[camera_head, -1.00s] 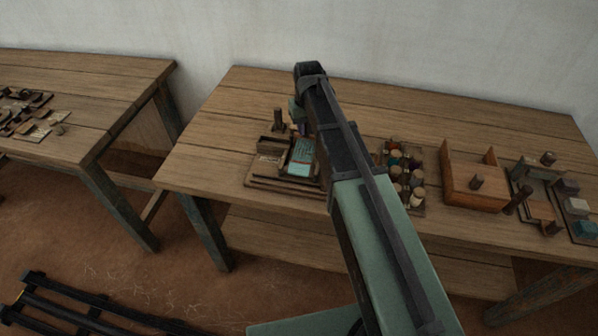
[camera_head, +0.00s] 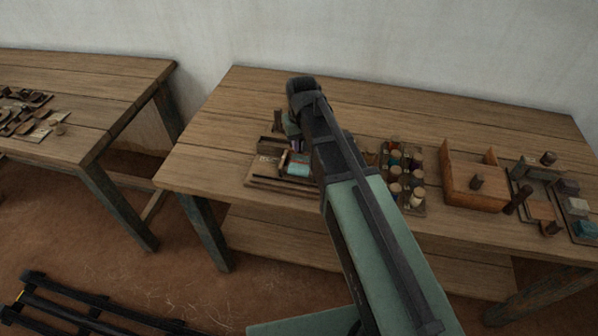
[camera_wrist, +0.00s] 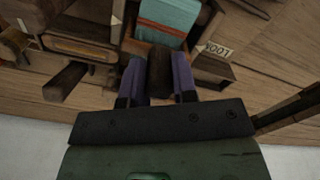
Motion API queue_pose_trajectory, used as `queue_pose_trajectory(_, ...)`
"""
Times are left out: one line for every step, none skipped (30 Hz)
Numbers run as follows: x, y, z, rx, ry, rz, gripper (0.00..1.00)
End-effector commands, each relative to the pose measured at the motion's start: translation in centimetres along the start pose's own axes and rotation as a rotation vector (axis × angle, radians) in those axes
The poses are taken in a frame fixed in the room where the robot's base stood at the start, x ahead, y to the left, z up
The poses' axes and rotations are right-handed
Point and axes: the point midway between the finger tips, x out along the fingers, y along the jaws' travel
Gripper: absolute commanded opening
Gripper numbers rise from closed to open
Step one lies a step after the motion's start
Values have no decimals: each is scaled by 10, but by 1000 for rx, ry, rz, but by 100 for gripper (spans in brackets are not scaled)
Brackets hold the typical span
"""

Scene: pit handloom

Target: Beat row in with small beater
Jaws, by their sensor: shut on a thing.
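My gripper (camera_wrist: 158,82) is shut on the dark wooden handle of the small beater (camera_wrist: 159,66), one purple finger on each side of it. The beater's working edge cannot be made out clearly. Just beyond it in the wrist view lies a teal woven piece (camera_wrist: 168,16) with an orange-brown row across it, in a small wooden frame. The beater is close to this piece; whether it touches the row I cannot tell. In the head view the teal piece (camera_head: 299,167) shows partly beside my arm, and the gripper is largely hidden.
A rack of bobbins (camera_head: 403,178) stands right of the frame, then a wooden box (camera_head: 476,185) and a tray of small blocks. A dark upright peg (camera_head: 277,121) stands behind the frame. A small paper label (camera_wrist: 217,50) lies beside the frame. The bench's back is clear.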

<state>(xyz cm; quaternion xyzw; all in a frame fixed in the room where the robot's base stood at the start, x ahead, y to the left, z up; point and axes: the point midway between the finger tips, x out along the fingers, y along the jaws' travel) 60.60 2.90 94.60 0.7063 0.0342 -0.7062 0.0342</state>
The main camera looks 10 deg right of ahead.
Motion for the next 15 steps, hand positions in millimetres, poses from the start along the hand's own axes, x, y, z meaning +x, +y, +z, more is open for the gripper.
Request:
queue_pose_trajectory(0,-2,4,-1,0,0,11)
queue_pose_trajectory(0,-3,6,-1,0,0,11)
queue_pose_trajectory(0,-4,8,-1,0,0,11)
queue_pose_trajectory(0,-5,9,-1,0,0,11)
queue_pose_trajectory(0,-6,10,-1,-1,-1,11)
queue_pose_trajectory(0,-6,11,-1,-1,-1,11)
queue_pose_trajectory(0,-6,11,-1,-2,-1,11)
queue_pose_trajectory(0,-6,11,-1,-2,-2,11)
queue_pose_trajectory(0,-6,11,-1,-2,-2,11)
queue_pose_trajectory(0,-7,11,-1,-2,-2,11)
queue_pose_trajectory(0,-7,11,-1,-2,-2,11)
queue_pose_trajectory(0,-7,11,-1,-3,-3,11)
queue_pose_trajectory(0,-7,11,-2,-3,-3,11)
queue_pose_trajectory(0,-7,11,-2,-3,-3,11)
queue_pose_trajectory(0,-7,10,-2,-3,-3,11)
